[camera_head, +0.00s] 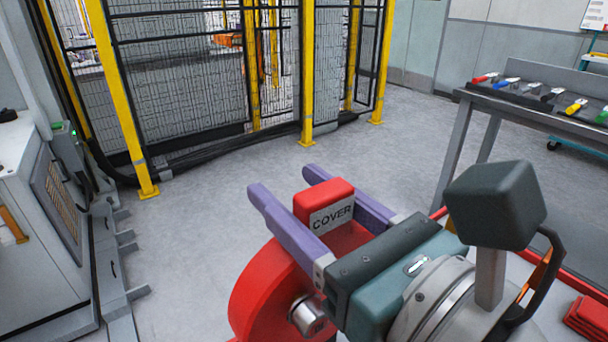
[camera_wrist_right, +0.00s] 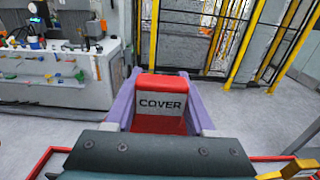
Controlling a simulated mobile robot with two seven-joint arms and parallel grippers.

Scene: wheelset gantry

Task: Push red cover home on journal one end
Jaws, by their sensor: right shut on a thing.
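The red cover (camera_head: 325,205) has a block with a grey plate lettered COVER; it also shows in the wrist view (camera_wrist_right: 160,90). My right gripper (camera_head: 287,183) has its two purple fingers on either side of this block and is shut on it. Below the block is a large round red part (camera_head: 262,292); I cannot tell whether it belongs to the cover or the wheelset. A short metal cylinder end (camera_head: 306,314) shows at its lower right, partly hidden by my gripper. How far the cover sits on the journal is hidden. My left gripper is out of view.
A yellow-posted mesh fence (camera_head: 200,80) stands behind. A workbench with coloured-handled tools (camera_head: 545,100) is at the right, and a grey cabinet (camera_head: 45,230) at the left. A folded red item (camera_head: 588,318) lies at lower right. The floor between is clear.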

